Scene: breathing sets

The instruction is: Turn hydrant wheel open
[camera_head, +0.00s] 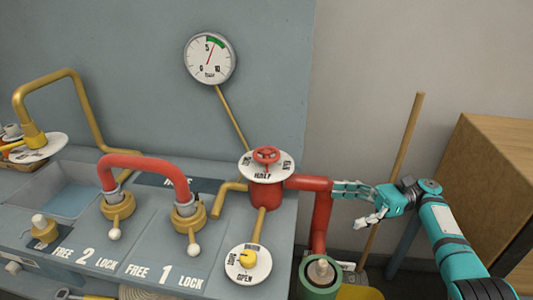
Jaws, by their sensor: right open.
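The red hydrant wheel (266,154) sits on top of a round white label disc (262,174) above the red hydrant body. The word HALF faces the front on this disc; the other words are too small to read surely. My right gripper (352,204) is at the right of the hydrant, its jaws open and empty. Its upper finger lies close to the end of the red pipe (308,183); I cannot tell whether they touch. The gripper is apart from the wheel. My left gripper is not in view.
A pressure gauge (210,59) hangs on the wall. A yellow knob (248,259) sits on a lower disc marked OPEN. A red hose (145,161) bridges two yellow valves at left. A wooden stick (404,145) and brown cabinet (495,170) stand at right.

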